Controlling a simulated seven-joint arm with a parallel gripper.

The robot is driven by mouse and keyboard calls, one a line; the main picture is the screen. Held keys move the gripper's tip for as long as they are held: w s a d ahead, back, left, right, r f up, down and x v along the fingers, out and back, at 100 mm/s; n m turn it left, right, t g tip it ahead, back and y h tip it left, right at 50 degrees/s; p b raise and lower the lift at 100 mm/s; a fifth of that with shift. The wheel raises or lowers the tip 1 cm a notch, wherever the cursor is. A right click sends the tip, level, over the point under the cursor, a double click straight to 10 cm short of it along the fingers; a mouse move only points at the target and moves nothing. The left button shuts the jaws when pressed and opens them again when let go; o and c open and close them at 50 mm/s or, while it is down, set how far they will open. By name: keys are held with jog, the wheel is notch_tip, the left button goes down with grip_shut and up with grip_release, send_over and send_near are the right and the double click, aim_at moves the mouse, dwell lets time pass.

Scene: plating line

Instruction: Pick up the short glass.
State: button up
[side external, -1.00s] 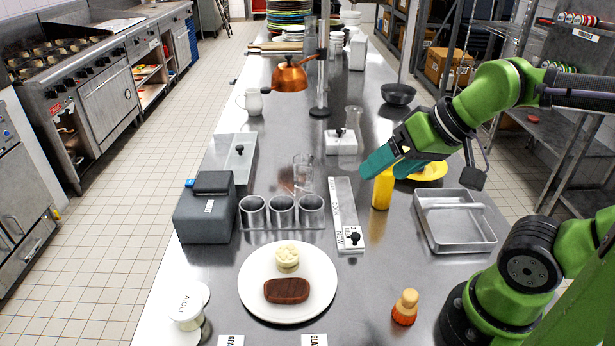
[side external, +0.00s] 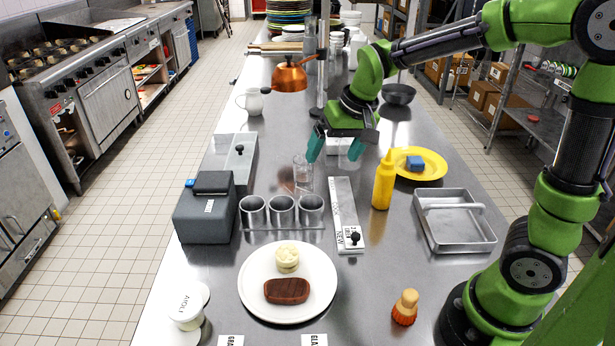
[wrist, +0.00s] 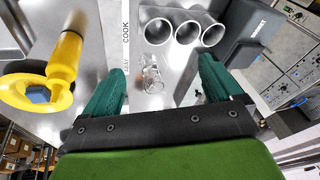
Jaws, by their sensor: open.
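A short clear glass (side external: 303,172) stands on the steel counter behind the row of metal cups in the side view. Clear glass (wrist: 153,75) also shows between my fingers in the wrist view; its outline is faint. My gripper (side external: 334,156) is open and empty, pointing down, above and a little right of the glass in the side view. In the wrist view my two teal fingers (wrist: 162,67) are spread wide to either side of it. The gap in height between fingertips and glass is hard to judge.
A rack of metal cups (side external: 282,211) and a grey box (side external: 205,212) stand in front. A label strip (side external: 345,205), yellow bottle (side external: 383,185) and yellow plate (side external: 432,172) with a blue block lie right. A copper kettle (side external: 289,78) stands behind.

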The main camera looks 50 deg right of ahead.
jog(key=w+d+f+h, duration=0.1)
jog(key=w+d+f, duration=0.1)
jog(key=w, duration=0.3)
jog(key=w+d+f+h, duration=0.1)
jog(key=w+d+f, duration=0.2)
jog(key=w, duration=0.1)
jog(key=m+h, duration=0.1)
send_near(303, 169)
jog(key=w+d+f, duration=0.1)
jog(key=f, duration=0.1)
jog(key=w+f, duration=0.1)
jog(key=w+d+f, duration=0.1)
jog(key=f, duration=0.1)
jog(key=shift+w+d+f, duration=0.2)
jog(key=shift+d+f, duration=0.15)
jog(key=shift+x, duration=3)
jog(key=shift+d, duration=0.1)
jog(key=shift+c, duration=0.2)
jog(key=shift+r, duration=0.1)
jog(key=c, duration=1.1)
